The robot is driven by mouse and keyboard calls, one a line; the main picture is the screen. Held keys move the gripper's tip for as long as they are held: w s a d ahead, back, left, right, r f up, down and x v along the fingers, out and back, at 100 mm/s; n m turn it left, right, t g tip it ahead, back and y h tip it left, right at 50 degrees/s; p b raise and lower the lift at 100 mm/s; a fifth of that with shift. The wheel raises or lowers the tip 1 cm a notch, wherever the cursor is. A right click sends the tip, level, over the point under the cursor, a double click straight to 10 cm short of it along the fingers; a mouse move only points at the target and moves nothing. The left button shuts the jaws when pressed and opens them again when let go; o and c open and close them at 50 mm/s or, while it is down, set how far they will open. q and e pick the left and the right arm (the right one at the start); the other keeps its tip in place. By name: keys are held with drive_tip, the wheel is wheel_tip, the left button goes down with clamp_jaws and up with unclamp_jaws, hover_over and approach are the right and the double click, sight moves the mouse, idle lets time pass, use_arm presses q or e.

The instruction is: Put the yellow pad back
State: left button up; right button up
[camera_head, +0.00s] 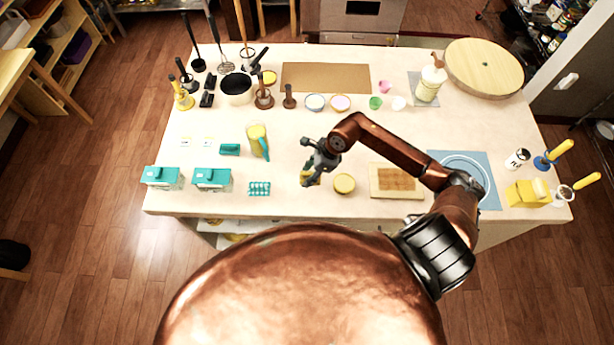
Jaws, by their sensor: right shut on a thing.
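My right gripper (309,171) is over the front middle of the table, its arm reaching in from the right. It is shut on a small yellow thing, which I take to be the yellow pad (312,179); the fingers hide much of it. I cannot tell whether the pad touches the table. A round yellow disc (344,183) lies just right of the gripper. My left gripper is not in view.
A wooden board (376,193) and a blue mat (487,188) lie to the right. A teal rack (259,188), a yellow jug (256,134) and teal boxes (212,175) stand to the left. Pots, bowls and a brown mat (326,66) fill the back. The table's middle is fairly clear.

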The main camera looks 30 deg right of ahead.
sight(307, 177)
drive_tip(key=shift+w+f, duration=0.2)
drive_tip(key=shift+f, duration=0.05)
wheel_tip(307, 177, down, 3)
drive_tip(key=shift+w+r+p, duration=0.1)
drive_tip(key=shift+w+p, duration=0.05)
drive_tip(key=shift+p, duration=0.6)
drive_tip(key=shift+f, duration=0.35)
drive_tip(key=o, duration=0.7)
drive_tip(key=shift+f, duration=0.15)
drive_tip(key=o, duration=0.5)
